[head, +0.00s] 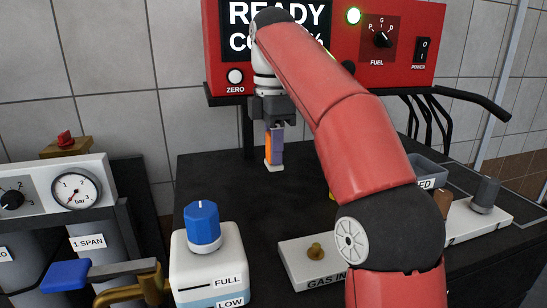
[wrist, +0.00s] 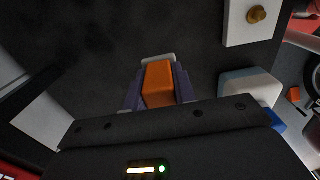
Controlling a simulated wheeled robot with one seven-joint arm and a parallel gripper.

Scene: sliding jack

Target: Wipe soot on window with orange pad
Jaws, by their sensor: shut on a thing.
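My gripper (head: 273,155) points down above the dark bench top, below the red analyser's front. It is shut on the orange pad (head: 267,147), an upright orange block with a pale lower edge. In the wrist view, the orange pad (wrist: 158,82) sits between the purple fingers of my gripper (wrist: 159,92), with a pale rim at its far end. The pad appears to be clear of the bench, though the gap is hard to judge. The analyser's dark display (head: 240,40) shows white text, partly hidden by my arm. I cannot make out any soot or a sooty window.
A white box with a blue knob (head: 202,222) stands at the front. A pale plate with a brass fitting (head: 315,252) lies right of it. A grey bin (head: 428,170) and a grey knob (head: 485,193) are at the right. A pressure gauge (head: 75,190) stands left. Bench below my gripper is clear.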

